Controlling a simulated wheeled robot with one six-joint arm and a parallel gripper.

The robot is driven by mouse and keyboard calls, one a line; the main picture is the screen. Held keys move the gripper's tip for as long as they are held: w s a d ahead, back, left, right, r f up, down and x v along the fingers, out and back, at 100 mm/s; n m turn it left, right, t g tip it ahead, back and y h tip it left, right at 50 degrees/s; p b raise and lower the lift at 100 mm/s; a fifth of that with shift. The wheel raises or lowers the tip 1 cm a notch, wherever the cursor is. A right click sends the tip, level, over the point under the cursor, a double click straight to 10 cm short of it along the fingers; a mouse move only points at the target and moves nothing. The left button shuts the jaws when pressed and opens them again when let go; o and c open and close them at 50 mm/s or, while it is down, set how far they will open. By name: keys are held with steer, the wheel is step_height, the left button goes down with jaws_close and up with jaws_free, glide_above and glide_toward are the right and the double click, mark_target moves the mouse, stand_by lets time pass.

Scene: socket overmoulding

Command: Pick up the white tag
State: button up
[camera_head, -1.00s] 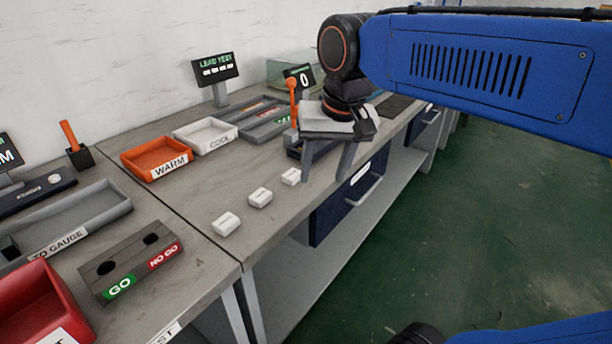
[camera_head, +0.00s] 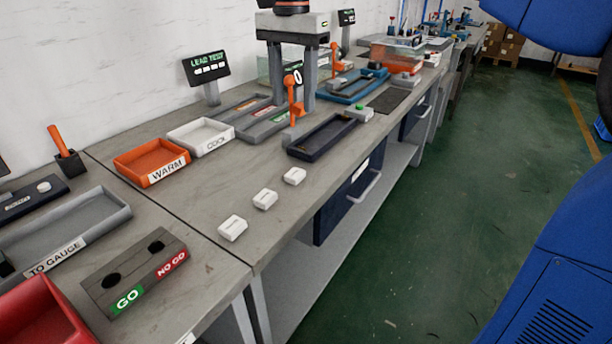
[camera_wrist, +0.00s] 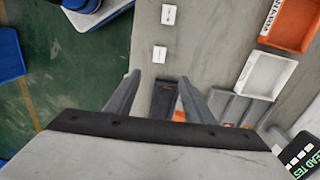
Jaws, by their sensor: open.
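Three small white blocks lie in a row on the grey bench: the near one (camera_head: 232,228), the middle one (camera_head: 265,199) and the far one (camera_head: 294,175). I cannot tell which is the white tag. My gripper (camera_head: 292,98) is at the top of the head view, fingers pointing down and apart, empty. In the wrist view its two fingers (camera_wrist: 159,77) are spread, with a dark tray (camera_wrist: 163,100) seen between them. Two white blocks show beyond the fingertips, one at the top edge (camera_wrist: 168,14) and one below it (camera_wrist: 159,52).
The dark tray (camera_head: 325,148) lies beyond the blocks, with an orange lever (camera_head: 292,90) beside it. The orange WARM tray (camera_head: 150,150) and white COOL tray (camera_head: 200,122) stand on the left. The GO/NO GO block (camera_head: 110,285) is nearer. Bench around the blocks is clear.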

glide_above(295, 173)
steer(key=f, duration=1.2)
steer(key=shift+w, duration=0.25)
steer(key=shift+s+f, duration=0.15)
steer(key=shift+f, duration=1.15)
steer(key=shift+s+f, duration=0.1)
steer(key=shift+f, duration=1.15)
steer(key=c, duration=1.1)
